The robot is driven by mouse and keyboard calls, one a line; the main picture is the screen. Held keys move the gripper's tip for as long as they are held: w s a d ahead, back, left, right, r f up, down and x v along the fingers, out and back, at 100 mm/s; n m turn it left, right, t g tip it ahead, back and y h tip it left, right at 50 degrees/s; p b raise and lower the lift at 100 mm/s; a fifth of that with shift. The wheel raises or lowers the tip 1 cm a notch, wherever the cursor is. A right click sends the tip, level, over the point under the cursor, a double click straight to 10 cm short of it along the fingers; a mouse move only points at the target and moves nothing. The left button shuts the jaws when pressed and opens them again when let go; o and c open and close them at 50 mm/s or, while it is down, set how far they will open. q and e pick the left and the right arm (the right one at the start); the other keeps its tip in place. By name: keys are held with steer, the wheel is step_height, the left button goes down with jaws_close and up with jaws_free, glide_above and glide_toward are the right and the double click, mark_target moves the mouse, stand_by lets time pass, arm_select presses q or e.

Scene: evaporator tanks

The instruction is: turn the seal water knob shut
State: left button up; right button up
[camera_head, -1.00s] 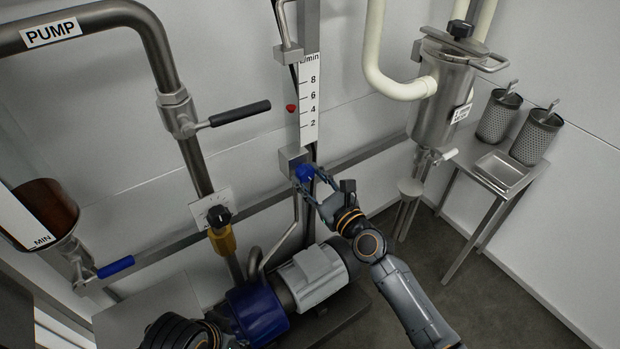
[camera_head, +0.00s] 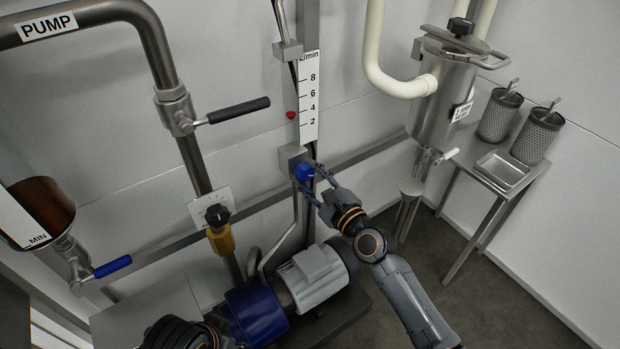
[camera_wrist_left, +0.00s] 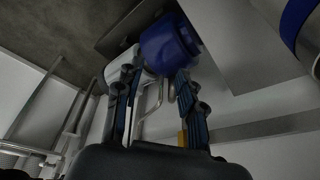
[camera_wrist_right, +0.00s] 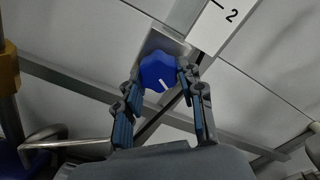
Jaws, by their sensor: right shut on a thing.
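The seal water knob is a blue lobed knob (camera_head: 304,173) on a grey metal block (camera_head: 291,160) at the foot of the flow scale (camera_head: 309,97). My right gripper (camera_head: 308,178) has its fingers shut on the knob's sides. In the right wrist view the knob (camera_wrist_right: 158,72) sits between the fingertips, with a white mark pointing down and right. A red float (camera_head: 291,115) shows beside the scale, a little below the 4 line. My left gripper (camera_wrist_left: 155,80) is open and empty in the left wrist view; its fingers are apart near the blue pump part.
The pump motor (camera_head: 312,272) with its blue housing (camera_head: 254,314) stands below the knob. A black-handled valve (camera_head: 237,110) and a black knob on a dial plate (camera_head: 217,214) are to the left. A steel filter vessel (camera_head: 447,95) and a small table (camera_head: 475,215) stand right.

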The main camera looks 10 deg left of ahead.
steer(key=shift+n, duration=0.9)
steer(key=n, duration=0.2)
steer(key=shift+n, duration=0.4)
steer(key=n, duration=0.2)
steer(key=shift+n+b, duration=0.3)
steer(key=shift+n, duration=0.1)
steer(key=shift+r+n, duration=0.1)
steer(key=shift+n, duration=2.6)
steer(key=n, duration=0.2)
steer(key=shift+r+n+p, duration=0.1)
steer(key=shift+n+p, duration=0.2)
steer(key=shift+p, duration=0.1)
steer(key=shift+n, duration=0.5)
steer(key=n+p, duration=0.2)
steer(key=n, duration=0.4)
steer(key=shift+s, duration=0.1)
arm_select(q)
steer(key=shift+w+p, duration=0.25)
steer(key=shift+p, duration=0.05)
arm_select(e)
steer(key=shift+n, duration=0.8)
